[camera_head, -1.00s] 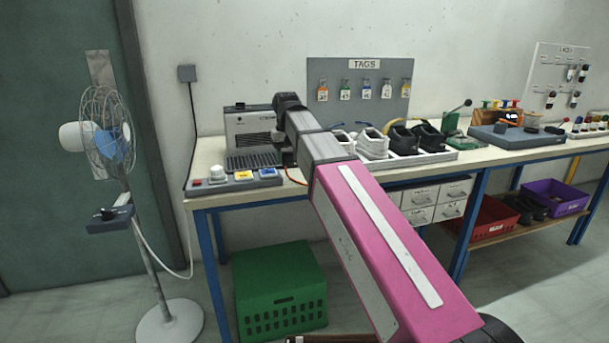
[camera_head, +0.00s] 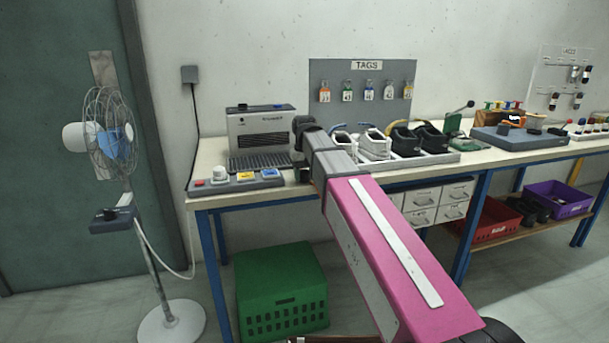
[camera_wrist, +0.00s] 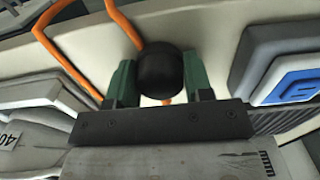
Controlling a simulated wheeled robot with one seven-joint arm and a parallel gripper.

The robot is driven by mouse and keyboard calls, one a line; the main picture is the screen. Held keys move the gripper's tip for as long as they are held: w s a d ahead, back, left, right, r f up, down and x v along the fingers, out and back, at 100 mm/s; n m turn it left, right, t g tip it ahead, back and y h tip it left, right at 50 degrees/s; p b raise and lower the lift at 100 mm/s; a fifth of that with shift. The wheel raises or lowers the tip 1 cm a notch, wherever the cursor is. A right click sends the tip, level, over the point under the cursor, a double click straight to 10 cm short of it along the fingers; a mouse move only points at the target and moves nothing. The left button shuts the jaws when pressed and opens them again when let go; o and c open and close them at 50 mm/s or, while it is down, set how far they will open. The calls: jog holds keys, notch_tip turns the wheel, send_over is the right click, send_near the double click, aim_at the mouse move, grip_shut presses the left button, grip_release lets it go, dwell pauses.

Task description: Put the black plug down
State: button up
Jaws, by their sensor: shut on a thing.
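The black plug (camera_wrist: 159,72) shows in the wrist view as a dark rounded end between the two green fingers of my gripper (camera_wrist: 160,82). The fingers are shut on it. An orange cable (camera_wrist: 62,58) runs past and behind the plug over the pale table top (camera_wrist: 205,25); I cannot tell where it joins. In the head view my arm hides the plug and most of the gripper, which is over the bench (camera_head: 215,153) just right of the heater unit. I cannot tell whether the plug touches the table.
The grey heater unit (camera_head: 262,133) stands behind a grey button panel (camera_head: 233,180), whose blue button also shows in the wrist view (camera_wrist: 298,80). A fan (camera_head: 110,140) stands left of the bench.

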aim_at(304, 170)
jog(key=o, duration=1.2)
jog(key=shift+f, duration=0.1)
notch_tip(304, 170, up, 12)
